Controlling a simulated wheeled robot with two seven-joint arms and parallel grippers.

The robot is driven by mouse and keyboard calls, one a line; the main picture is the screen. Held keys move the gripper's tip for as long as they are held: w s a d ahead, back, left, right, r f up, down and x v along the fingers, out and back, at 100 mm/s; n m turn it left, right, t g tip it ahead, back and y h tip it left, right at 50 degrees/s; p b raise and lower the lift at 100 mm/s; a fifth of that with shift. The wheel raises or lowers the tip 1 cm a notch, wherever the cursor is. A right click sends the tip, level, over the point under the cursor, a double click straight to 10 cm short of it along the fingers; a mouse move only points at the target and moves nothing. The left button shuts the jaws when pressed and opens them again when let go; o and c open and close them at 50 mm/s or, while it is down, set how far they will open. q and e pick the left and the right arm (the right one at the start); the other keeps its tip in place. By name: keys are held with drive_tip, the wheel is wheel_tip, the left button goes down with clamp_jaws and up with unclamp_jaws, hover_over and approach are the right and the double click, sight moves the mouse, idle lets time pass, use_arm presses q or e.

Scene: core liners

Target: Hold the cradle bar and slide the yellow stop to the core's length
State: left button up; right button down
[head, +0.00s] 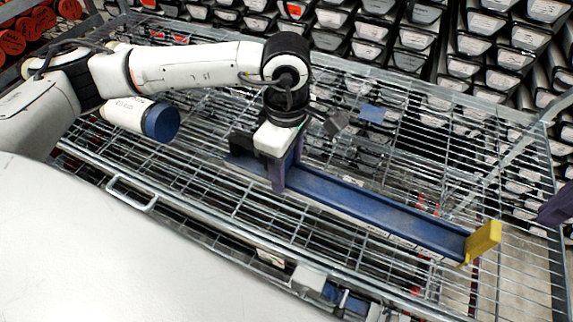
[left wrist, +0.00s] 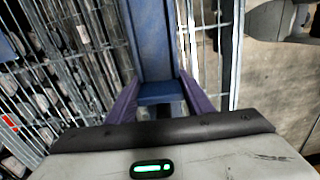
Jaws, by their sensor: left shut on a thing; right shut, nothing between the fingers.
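The blue cradle bar (head: 370,207) lies across the wire rack, slanting from centre left down to the right. My left gripper (head: 283,170) is shut on it near its left end. In the left wrist view the bar (left wrist: 150,45) passes between its two purple fingers (left wrist: 160,100). The yellow stop (head: 483,241) stands upright at the bar's right end. My right gripper (head: 556,206) shows only as purple fingertips at the right edge, apart from the stop.
The wire rack (head: 215,205) has a raised rail along its back and a handle loop (head: 132,192) at front left. Labelled trays (head: 490,45) fill the shelves behind. Red-ended tubes (head: 28,30) are at top left.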

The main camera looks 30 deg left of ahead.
drive_tip(key=shift+d+f+n, duration=0.15)
drive_tip(key=shift+n, duration=0.35)
drive_tip(key=shift+f, duration=0.1)
drive_tip(key=shift+f, duration=4.85)
drive_tip(key=shift+a+r, duration=0.1)
drive_tip(key=shift+a, duration=4.1)
